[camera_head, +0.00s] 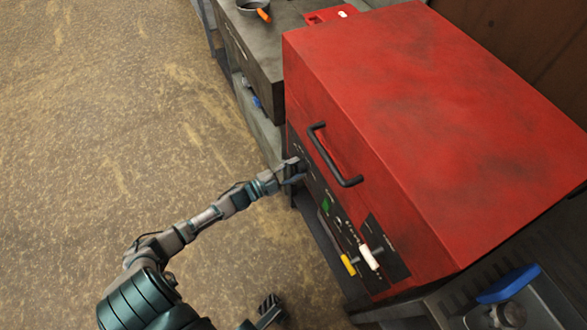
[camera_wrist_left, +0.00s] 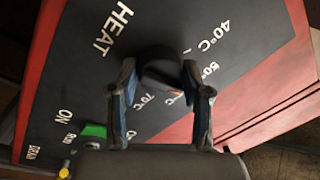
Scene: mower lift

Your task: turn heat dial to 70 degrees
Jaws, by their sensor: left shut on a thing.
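The black heat dial (camera_wrist_left: 160,66) sits on a dark panel marked HEAT. My left gripper (camera_wrist_left: 160,88) is shut on the dial, with one finger on each side of it in the left wrist view. A small orange and white mark (camera_wrist_left: 173,94) shows at the dial's lower edge, between the 50°C and 70°C labels; the fingers partly cover this area, and I cannot read the exact setting. In the head view my left gripper (camera_head: 293,172) is at the red machine's front panel and hides the dial. My right gripper (camera_head: 270,306) hangs low, away from the panel; its jaw state is unclear.
The red machine (camera_head: 430,110) has a black handle (camera_head: 332,158) just above the panel. A green switch (camera_wrist_left: 93,131), a yellow knob (camera_head: 348,265) and a white knob (camera_head: 369,257) are on the panel. A grey workbench (camera_head: 262,45) stands behind. The floor at left is clear.

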